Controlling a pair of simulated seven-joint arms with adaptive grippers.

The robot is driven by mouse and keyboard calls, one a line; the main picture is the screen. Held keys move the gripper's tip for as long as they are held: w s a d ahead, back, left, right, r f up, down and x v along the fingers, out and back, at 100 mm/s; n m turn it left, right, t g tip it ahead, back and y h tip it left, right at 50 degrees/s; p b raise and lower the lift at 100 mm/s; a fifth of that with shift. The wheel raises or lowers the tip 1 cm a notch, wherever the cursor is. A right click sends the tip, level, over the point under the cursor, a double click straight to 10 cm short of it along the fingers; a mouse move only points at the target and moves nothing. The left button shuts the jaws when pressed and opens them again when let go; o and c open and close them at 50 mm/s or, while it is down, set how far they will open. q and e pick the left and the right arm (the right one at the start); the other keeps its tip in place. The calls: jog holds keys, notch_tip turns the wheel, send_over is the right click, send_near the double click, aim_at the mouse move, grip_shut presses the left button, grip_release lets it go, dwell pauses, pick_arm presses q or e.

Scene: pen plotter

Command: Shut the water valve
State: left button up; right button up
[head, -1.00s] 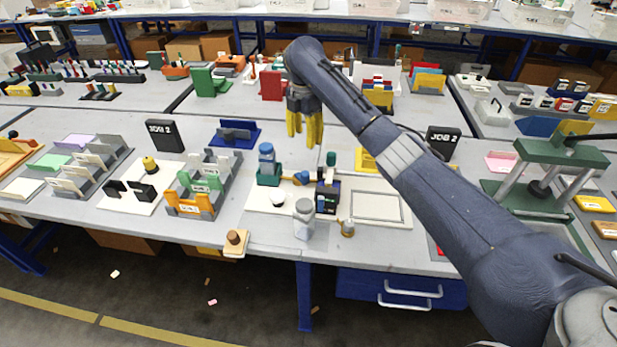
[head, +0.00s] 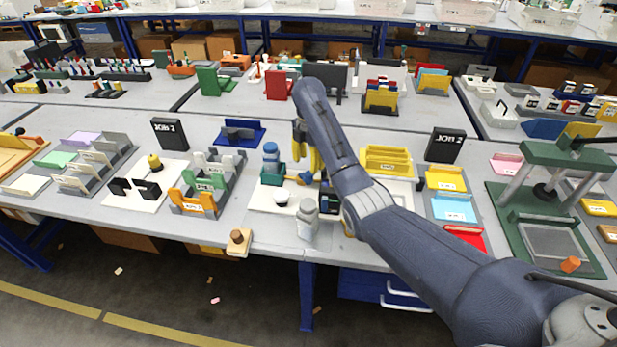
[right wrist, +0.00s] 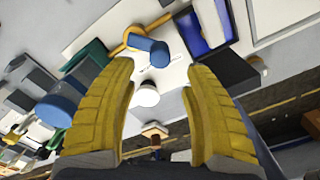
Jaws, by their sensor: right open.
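The water valve shows in the right wrist view as a blue handle (right wrist: 148,48) beside a yellow curved part (right wrist: 128,42) on a white board. In the head view the blue handle (head: 293,182) is small and partly hidden by my right gripper (head: 308,160). My right gripper also shows in the right wrist view (right wrist: 159,72), with its yellow fingers spread and nothing between them. The handle appears beyond the fingertips; I see no contact. My left gripper is not in view.
A blue bottle (head: 271,152) in a teal holder stands just left of the gripper. A white round knob or cup (head: 282,197) and a pale jar (head: 307,216) are in front. A dark box (head: 328,200) stands close on the right, partly behind my arm.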

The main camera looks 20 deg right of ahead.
aim_at(309, 173)
jog(key=shift+f, duration=3.45)
jog(key=shift+c, duration=0.5)
